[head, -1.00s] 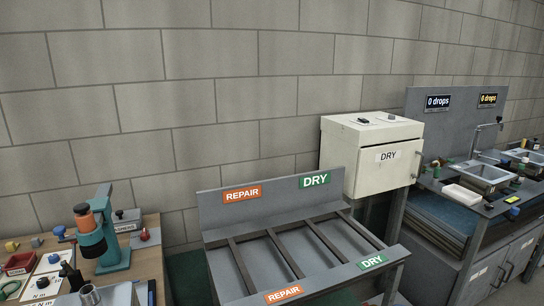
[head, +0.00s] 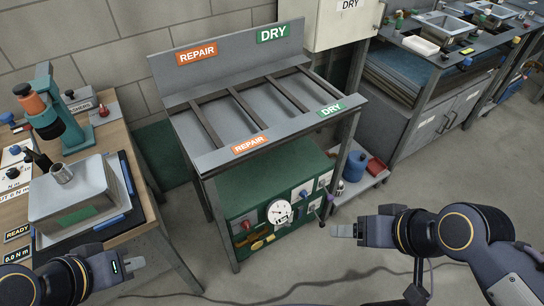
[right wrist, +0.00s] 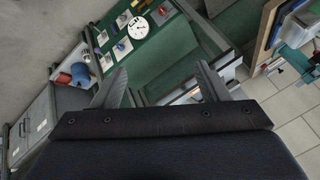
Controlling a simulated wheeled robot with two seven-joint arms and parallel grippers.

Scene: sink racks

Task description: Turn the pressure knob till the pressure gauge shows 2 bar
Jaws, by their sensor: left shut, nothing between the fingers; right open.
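The round white pressure gauge (head: 279,212) is on the front panel of the green cabinet (head: 240,207) under the rack; its reading is too small to tell. It also shows in the right wrist view (right wrist: 139,28). A red knob (head: 247,225) is left of the gauge and a purple-blue knob (head: 304,195) is right of it; I cannot tell which is the pressure knob. My right gripper (head: 335,230) is right of the panel, apart from it; its fingers are spread and empty in the right wrist view (right wrist: 163,84). My left gripper (head: 138,264) is shut and empty by the workbench, at lower left.
A wooden workbench (head: 140,190) with a metal box (head: 75,193) stands at the left. The rack (head: 215,160) with REPAIR and DRY signs overhangs the panel. A blue canister (head: 354,166) and a red item (head: 376,169) sit at the right. A hose lies on the open floor.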

